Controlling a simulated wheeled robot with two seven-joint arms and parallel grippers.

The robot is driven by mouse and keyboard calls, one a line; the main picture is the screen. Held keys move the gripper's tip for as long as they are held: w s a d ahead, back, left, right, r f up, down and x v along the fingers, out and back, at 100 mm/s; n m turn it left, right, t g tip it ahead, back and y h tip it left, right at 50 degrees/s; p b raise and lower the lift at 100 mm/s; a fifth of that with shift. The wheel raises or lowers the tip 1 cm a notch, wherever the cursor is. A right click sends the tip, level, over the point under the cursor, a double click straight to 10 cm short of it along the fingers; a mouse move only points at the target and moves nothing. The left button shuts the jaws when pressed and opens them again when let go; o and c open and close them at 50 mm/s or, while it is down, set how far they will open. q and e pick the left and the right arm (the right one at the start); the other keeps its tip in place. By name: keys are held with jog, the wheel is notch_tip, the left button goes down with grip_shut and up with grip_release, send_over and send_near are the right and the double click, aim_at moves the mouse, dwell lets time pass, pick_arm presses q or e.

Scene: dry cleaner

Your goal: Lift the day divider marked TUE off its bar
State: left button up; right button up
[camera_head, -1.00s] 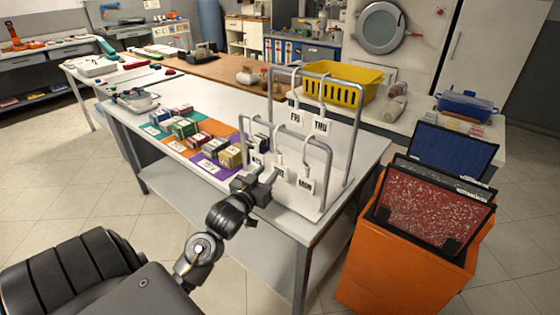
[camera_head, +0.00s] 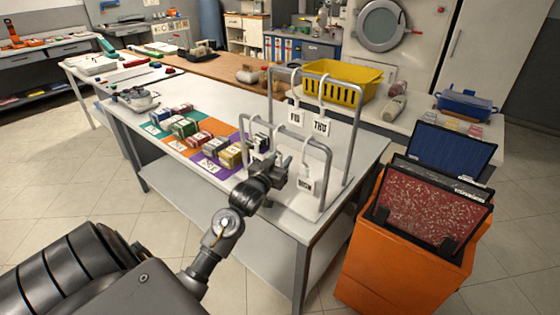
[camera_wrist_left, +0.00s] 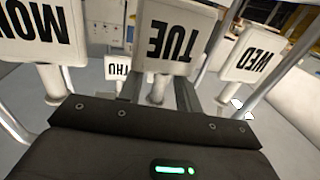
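The divider marked TUE (camera_wrist_left: 172,42) is a white tag on a white stem, upside down in the left wrist view, straight ahead of my left gripper (camera_head: 280,166). Its stem runs down between the gripper's dark fingers. Whether they press on it is not clear. In the head view my gripper hides the TUE tag at the front bar (camera_head: 328,165). The MON divider (camera_wrist_left: 40,28) is on the left in the wrist view and the WED divider (camera_wrist_left: 251,54) on the right. My right gripper is not in view.
THU (camera_head: 320,126) and FRI (camera_head: 295,117) dividers hang on the taller rear bar. Several coloured boxes (camera_head: 230,157) stand on coloured mats left of the rack. A yellow basket (camera_head: 341,84) is behind. An orange bin (camera_head: 400,255) holding panels stands at the right.

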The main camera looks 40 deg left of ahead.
aim_at(278, 153)
pick_arm(q)
jog(key=shift+c, duration=0.2)
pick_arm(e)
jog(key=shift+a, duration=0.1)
